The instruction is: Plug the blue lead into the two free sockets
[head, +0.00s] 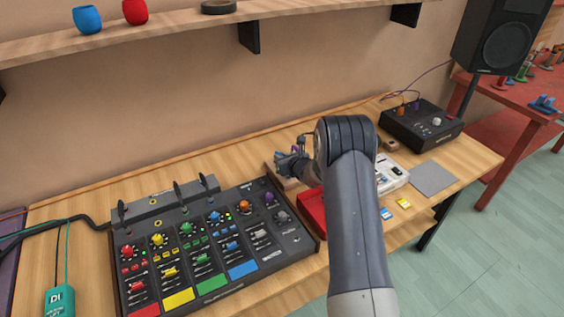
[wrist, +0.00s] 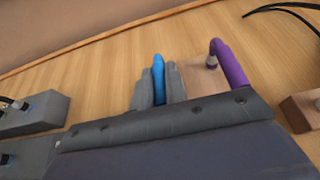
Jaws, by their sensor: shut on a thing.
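My gripper (wrist: 158,82) is shut on a slim blue plug (wrist: 158,68), which I take for an end of the blue lead. The plug stands between the grey fingers, and its tip is above the table. In the head view my gripper (head: 286,163) is beside the right back corner of the mixer (head: 213,268), above a wooden block (head: 277,176). I cannot tell which sockets are free.
A purple bent plug (wrist: 230,62) stands on the wooden block, right of my fingers. A red box (head: 312,212) and a white device (head: 390,175) lie partly behind my arm. A black box (head: 422,125) with leads stands at the back right. A shelf (head: 190,33) overhangs the table.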

